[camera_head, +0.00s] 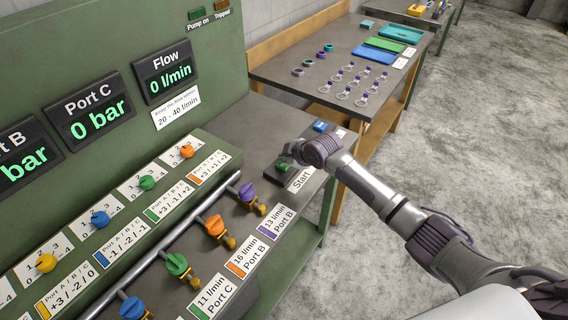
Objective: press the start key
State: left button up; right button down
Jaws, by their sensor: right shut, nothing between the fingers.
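The start key (282,167) is a green button on a small dark box on the bench, beside the white "Start" label (301,180). My right gripper (288,153) is shut and empty, reaching in from the right with its tip just above and behind the green key in the picture. I cannot tell whether the tip touches the key. The "Pump on" lamp (195,14) looks dark green, and the Flow display (165,72) reads 0 l/min. My left gripper is not in view.
Coloured valve handles, such as the purple one (247,193) and the orange one (215,226), stand along a pipe at the left. A blue item (320,126) lies behind my gripper. A side table (290,84) holds rings and trays. Grey floor is clear at the right.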

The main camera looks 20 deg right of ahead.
jog(key=shift+f, duration=0.5)
dwell(0.8)
jog(key=shift+r+p, duration=0.65)
jog(key=shift+r, duration=0.25)
jog(key=shift+r, duration=0.1)
notch_tip(320, 180, up, 5)
jog(key=p, duration=0.4)
jog(key=shift+p, duration=0.35)
